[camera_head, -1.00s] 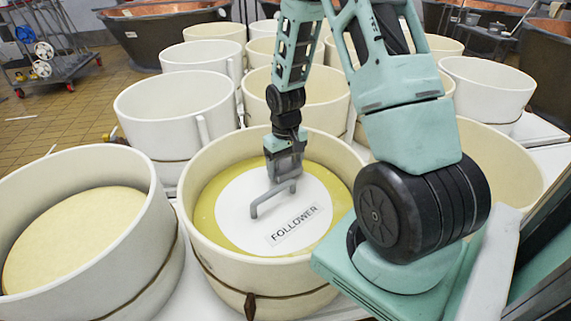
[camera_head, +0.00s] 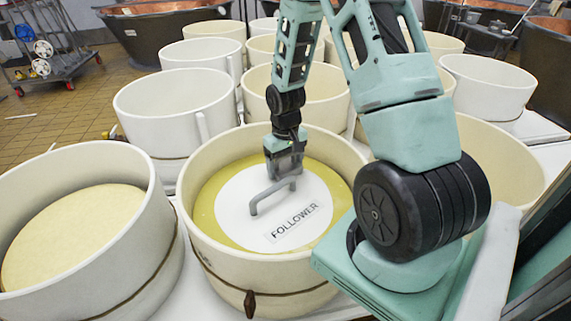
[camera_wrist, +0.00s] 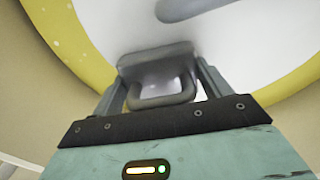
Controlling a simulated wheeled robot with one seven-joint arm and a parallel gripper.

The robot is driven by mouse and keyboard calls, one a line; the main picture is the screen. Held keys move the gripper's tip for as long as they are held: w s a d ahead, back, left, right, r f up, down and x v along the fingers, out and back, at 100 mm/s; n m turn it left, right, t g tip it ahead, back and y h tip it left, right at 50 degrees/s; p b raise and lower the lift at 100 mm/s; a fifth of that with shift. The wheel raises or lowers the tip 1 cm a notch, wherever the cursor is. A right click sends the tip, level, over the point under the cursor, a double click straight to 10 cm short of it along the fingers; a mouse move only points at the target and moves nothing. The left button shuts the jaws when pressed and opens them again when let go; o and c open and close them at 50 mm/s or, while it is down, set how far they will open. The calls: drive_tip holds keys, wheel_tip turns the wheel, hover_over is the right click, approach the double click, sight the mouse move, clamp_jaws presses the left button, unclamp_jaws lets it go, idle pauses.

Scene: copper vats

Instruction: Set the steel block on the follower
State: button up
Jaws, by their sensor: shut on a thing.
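The follower (camera_head: 237,218) is a white disc with a grey handle (camera_head: 272,196) and a "FOLLOWER" label. It lies on yellow curd inside the front middle vat, and its white top fills much of the wrist view (camera_wrist: 240,40). My gripper (camera_head: 285,163) is inside the vat's outline, over the far part of the follower, behind the handle. In the wrist view its fingers (camera_wrist: 160,90) are shut on the grey steel block (camera_wrist: 150,58), which has a looped grip. The block is mostly hidden by the gripper in the head view. I cannot tell whether it touches the follower.
Another vat (camera_head: 150,190) with a pale disc stands at left. Several empty vats stand behind. A metal cart (camera_head: 50,50) is at the far left. The handle rises near the block.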

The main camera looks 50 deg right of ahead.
drive_tip(key=o, duration=2)
drive_tip(key=shift+c, duration=0.2)
wheel_tip(320, 180, up, 18)
drive_tip(key=p, duration=0.2)
drive_tip(key=shift+f, duration=0.2)
drive_tip(key=s+a+r+n+p, duration=0.1)
drive_tip(key=a+r+n+p, duration=0.15)
drive_tip(key=a, duration=0.65)
drive_tip(key=s+a+r+n+p, duration=0.1)
drive_tip(key=a+r+n, duration=0.15)
drive_tip(key=a, duration=0.75)
drive_tip(key=s+a+r+n+p, duration=0.1)
drive_tip(key=s+a+r+n, duration=0.1)
drive_tip(key=s+a, duration=0.5)
drive_tip(key=s+a+r+n+p, duration=0.1)
drive_tip(key=s+a+r+n, duration=0.1)
drive_tip(key=s+a, duration=0.6)
drive_tip(key=shift+s+n+y+p, duration=0.35)
drive_tip(key=shift+s+n, duration=0.35)
drive_tip(key=shift+s, duration=0.2)
